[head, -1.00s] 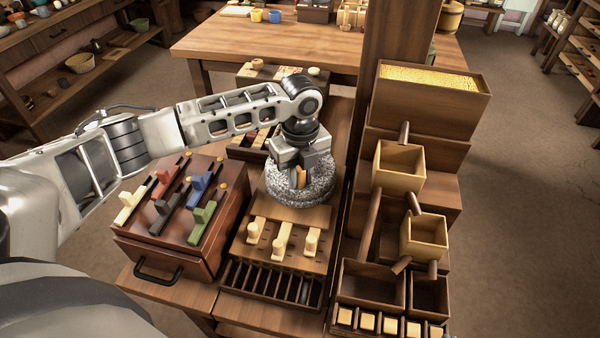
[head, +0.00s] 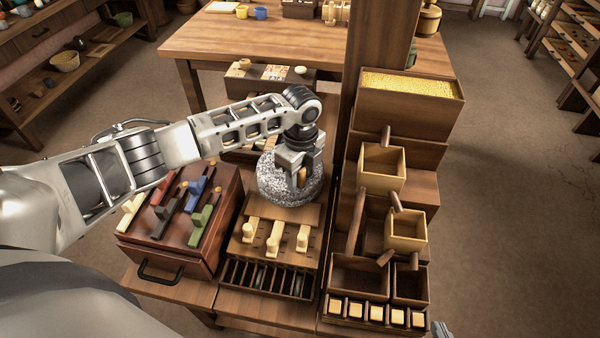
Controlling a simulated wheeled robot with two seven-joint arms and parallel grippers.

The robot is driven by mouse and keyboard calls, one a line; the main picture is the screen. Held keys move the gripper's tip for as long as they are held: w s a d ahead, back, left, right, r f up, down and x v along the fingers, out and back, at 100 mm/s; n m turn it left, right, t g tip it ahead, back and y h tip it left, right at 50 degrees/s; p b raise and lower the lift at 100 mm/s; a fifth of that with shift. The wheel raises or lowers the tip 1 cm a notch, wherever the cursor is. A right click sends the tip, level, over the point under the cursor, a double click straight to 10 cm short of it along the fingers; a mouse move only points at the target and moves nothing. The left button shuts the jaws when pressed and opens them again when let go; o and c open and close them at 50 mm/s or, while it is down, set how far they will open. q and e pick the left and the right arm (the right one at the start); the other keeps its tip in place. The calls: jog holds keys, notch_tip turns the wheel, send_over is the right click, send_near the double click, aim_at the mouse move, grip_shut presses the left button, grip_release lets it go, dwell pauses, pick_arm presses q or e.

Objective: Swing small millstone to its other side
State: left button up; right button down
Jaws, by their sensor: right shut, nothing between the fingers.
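The small millstone (head: 275,190) is a round, speckled grey stone behind the wooden board with pale pegs. A tan upright handle (head: 302,177) stands on its top, right of the middle. My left gripper (head: 301,178) reaches down over the stone with its fingers around this handle and appears shut on it. The gripper hides much of the stone's top and its far right side. Only a small grey tip of my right gripper (head: 441,328) shows at the bottom edge, right of the wooden trays, apart from the stone.
Left of the stone is a red-brown box (head: 165,262) with coloured sliders under my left arm. A pegged board (head: 262,250) and slotted rack (head: 265,280) lie in front. A wooden post (head: 380,60) and stepped bins (head: 410,115) stand close on the right.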

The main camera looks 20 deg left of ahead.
pick_arm(q)
notch_tip(320, 180, up, 16)
dwell(0.6)
jog(key=s+d+f+n+t+h, duration=0.25)
jog(key=s+d+f+n, duration=0.45)
jog(key=s+d+f, duration=0.45)
jog(key=s+a+f+n+t+y, duration=0.1)
jog(key=s+a+n, duration=0.4)
jog(key=s+n, duration=0.15)
jog(key=s+a+f+n+y, duration=0.1)
jog(key=s+a+n, duration=0.4)
jog(key=s, duration=0.3)
jog(key=w+d+f+t+h, duration=0.2)
jog(key=w+d+f+t, duration=0.3)
jog(key=f+t, duration=0.1)
jog(key=shift+w+d+t, duration=0.3)
jog(key=shift+w+t, duration=0.1)
jog(key=shift+t, duration=0.05)
